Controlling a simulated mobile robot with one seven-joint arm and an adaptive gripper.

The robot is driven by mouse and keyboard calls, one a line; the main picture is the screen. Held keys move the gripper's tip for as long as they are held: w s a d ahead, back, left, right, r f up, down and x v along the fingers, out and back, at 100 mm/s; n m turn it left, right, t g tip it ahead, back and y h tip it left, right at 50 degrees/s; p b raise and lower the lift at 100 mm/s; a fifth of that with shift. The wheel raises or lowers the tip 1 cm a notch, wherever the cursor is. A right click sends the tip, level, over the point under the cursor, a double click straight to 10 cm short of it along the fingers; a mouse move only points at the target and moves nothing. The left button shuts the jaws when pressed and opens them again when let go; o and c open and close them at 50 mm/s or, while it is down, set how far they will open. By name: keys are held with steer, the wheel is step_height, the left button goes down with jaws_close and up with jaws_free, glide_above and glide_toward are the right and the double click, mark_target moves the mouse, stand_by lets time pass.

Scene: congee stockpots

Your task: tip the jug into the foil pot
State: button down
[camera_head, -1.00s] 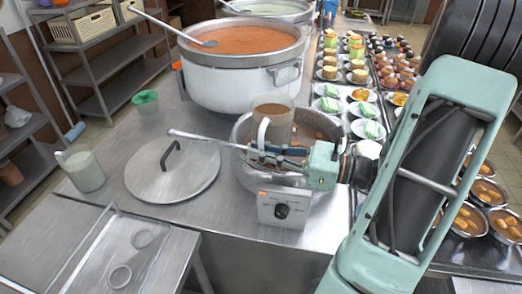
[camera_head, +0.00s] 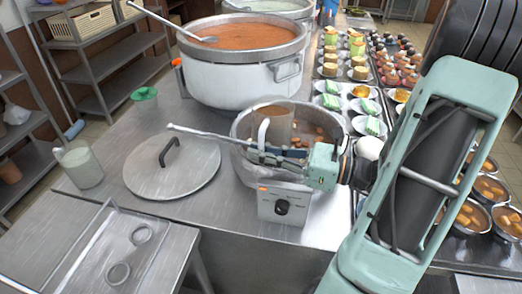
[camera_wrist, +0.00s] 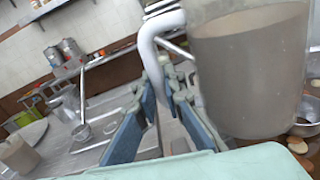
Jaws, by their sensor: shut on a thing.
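The jug (camera_head: 282,128) is a see-through vessel with a whitish handle and brown liquid inside. It is over the steel pot (camera_head: 242,168), apparently the foil pot, which holds liquid with orange-brown pieces. My gripper (camera_head: 258,152) is shut on the jug's handle, at the pot's near side. In the wrist view the jug (camera_wrist: 250,75) fills the upper right and my gripper (camera_wrist: 160,110) has blue pads on either side of the handle. The jug looks close to upright or slightly tilted. I cannot see liquid leaving it, and its base is hard to make out.
A large stockpot of orange soup (camera_head: 243,75) stands behind. Plates and bowls crowd the right side. A control box with a knob (camera_head: 283,208) stands in front.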

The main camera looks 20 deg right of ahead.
mark_target(261, 130)
steer(key=shift+s+a+r+m+p, duration=0.1)
steer(key=shift+r+m+p, duration=0.9)
steer(key=shift+p, duration=0.35)
steer(key=shift+s+a+r+m+p, duration=0.1)
steer(key=shift+r+m+p, duration=0.7)
steer(key=shift+r+p, duration=0.45)
steer(key=shift+w+d+r+m+p, duration=0.15)
steer(key=shift+r+m+p, duration=0.35)
steer(key=shift+m+p, duration=0.25)
steer(key=shift+w+d+r+m+p, duration=0.15)
steer(key=shift+r+m+p, duration=0.4)
steer(key=shift+p, duration=0.3)
steer(key=shift+w+d+r+m+p, duration=0.35)
steer(key=shift+r+m+p, duration=0.1)
steer(key=shift+m+p, duration=0.3)
steer(key=shift+w+d+r+m+p, duration=0.2)
steer(key=shift+w+r+m+p, duration=0.15)
steer(key=shift+m+p, duration=0.35)
steer(key=shift+r+m, duration=0.1)
steer(key=shift+m, duration=0.15)
steer(key=shift+w+d+r+m+p, duration=0.15)
steer(key=shift+w+d+m+p, duration=0.55)
steer(key=shift+p, duration=1)
